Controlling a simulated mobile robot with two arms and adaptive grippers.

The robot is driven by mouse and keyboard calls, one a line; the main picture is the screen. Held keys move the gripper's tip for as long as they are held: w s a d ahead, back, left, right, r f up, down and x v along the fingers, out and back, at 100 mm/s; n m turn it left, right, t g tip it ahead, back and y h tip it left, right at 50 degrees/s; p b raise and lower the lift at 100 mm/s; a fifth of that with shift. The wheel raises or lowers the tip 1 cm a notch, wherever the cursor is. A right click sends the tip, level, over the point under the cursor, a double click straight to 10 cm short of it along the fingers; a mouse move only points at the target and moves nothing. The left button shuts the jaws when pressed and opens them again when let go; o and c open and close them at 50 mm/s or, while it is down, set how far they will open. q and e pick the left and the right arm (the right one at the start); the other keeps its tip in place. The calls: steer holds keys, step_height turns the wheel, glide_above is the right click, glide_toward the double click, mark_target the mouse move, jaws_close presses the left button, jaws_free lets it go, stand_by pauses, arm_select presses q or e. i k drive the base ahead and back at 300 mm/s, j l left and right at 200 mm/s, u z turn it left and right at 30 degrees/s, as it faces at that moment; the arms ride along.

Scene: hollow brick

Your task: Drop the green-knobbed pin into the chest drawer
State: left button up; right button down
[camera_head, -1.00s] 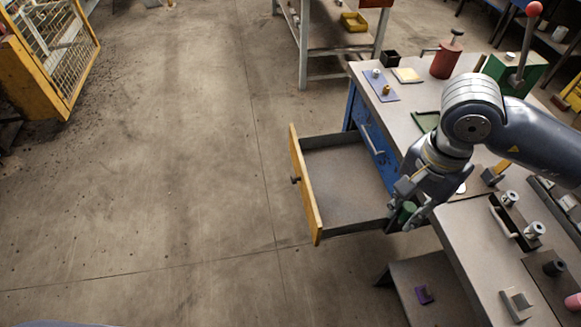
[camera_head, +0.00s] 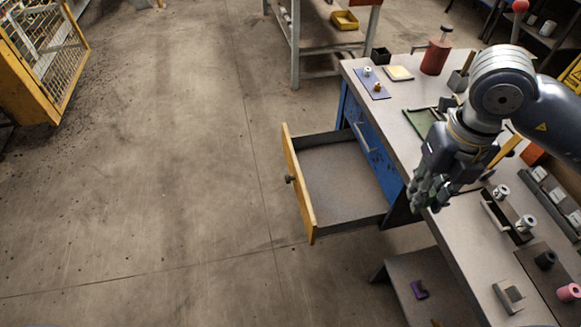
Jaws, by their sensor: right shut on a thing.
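The chest drawer (camera_head: 298,185) has a yellow-orange front with a dark knob and is pulled open. Its grey floor looks empty. It slides out from a blue chest (camera_head: 371,150) under the bench top. My right gripper (camera_head: 424,197) is over the bench's front edge, to the right of the open drawer and apart from it. It is shut on the green-knobbed pin, which is mostly hidden by the fingers now. My left gripper is out of view.
The bench top (camera_head: 405,120) carries a red can (camera_head: 436,56), a blue plate with small knobs (camera_head: 372,84) and metal fixtures at the right. A low shelf with a purple piece (camera_head: 419,290) stands below. Open floor lies left of the drawer.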

mark_target(336, 183)
steer(key=i+j+z, duration=0.4)
steer(key=i, duration=0.4)
steer(key=i+j+z, duration=0.45)
steer(key=i+j, duration=0.25)
